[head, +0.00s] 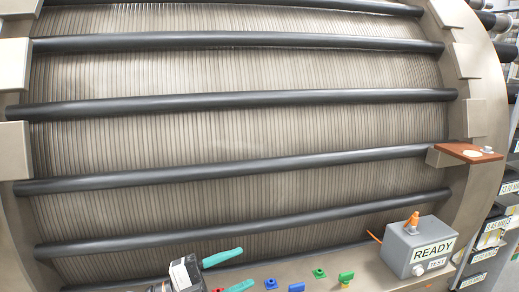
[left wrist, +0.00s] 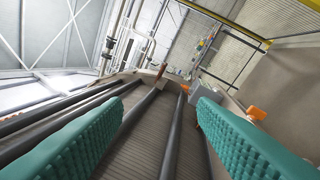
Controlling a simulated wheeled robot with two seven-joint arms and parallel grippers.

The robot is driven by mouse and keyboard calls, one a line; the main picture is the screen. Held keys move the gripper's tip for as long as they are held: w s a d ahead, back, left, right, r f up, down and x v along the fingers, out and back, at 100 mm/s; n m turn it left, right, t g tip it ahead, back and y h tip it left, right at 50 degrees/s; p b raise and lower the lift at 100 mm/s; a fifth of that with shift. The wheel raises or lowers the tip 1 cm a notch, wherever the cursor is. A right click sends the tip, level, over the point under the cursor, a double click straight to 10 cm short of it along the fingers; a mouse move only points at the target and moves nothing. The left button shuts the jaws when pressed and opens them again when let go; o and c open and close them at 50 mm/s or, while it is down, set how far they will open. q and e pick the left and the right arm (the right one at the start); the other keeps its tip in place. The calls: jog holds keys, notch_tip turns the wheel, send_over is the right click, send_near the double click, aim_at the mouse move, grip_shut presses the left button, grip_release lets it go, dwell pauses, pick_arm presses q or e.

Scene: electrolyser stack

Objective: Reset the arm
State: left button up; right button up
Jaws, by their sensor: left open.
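My left gripper (head: 247,266) is low in the head view, left of centre, in front of the lower part of the electrolyser stack (head: 240,122). Its two teal ribbed fingers are spread apart with nothing between them. In the left wrist view the open fingers (left wrist: 158,112) frame the ribbed stack and its dark rods, which run away from the camera. Most of the left arm is hidden below the head view's bottom edge. My right gripper is in neither view.
A grey box marked READY (head: 418,246) stands on the ledge at the lower right. Small coloured blocks, including a blue one (head: 297,287) and a green one (head: 346,277), sit right of my gripper. A red-brown plate (head: 468,151) sticks out at the right rim. Labelled shelves (head: 493,232) stand far right.

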pick_arm(q)
jog(key=w+a+f+n+t+y, duration=0.2)
jog(key=a+n+t+y, duration=0.95)
jog(key=n, duration=0.65)
jog(key=s+a+f+n+g+y, duration=0.3)
jog(key=f+y, duration=0.1)
jog(key=f, duration=0.2)
jog(key=s+a+f+n+g+y, duration=0.2)
jog(key=s+f+n+y, duration=0.15)
jog(key=f, duration=0.35)
jog(key=s+d+f+g, duration=0.1)
jog(key=s+f+g, duration=0.45)
jog(key=s, duration=0.45)
jog(key=s+f+g, duration=0.5)
jog(key=s+f, duration=0.2)
jog(key=s, duration=0.2)
notch_tip(320, 180, down, 26)
jog(key=s+g+b, duration=0.1)
jog(key=g, duration=0.1)
jog(key=s+a+f+b, duration=0.1)
jog(key=s+a+f, duration=0.2)
jog(key=s+f, duration=1.3)
jog(key=shift+s+f+m+g+h, duration=0.3)
jog(key=shift+s+f+m+g, duration=0.1)
jog(key=shift+f, duration=0.2)
jog(key=shift+o, duration=0.4)
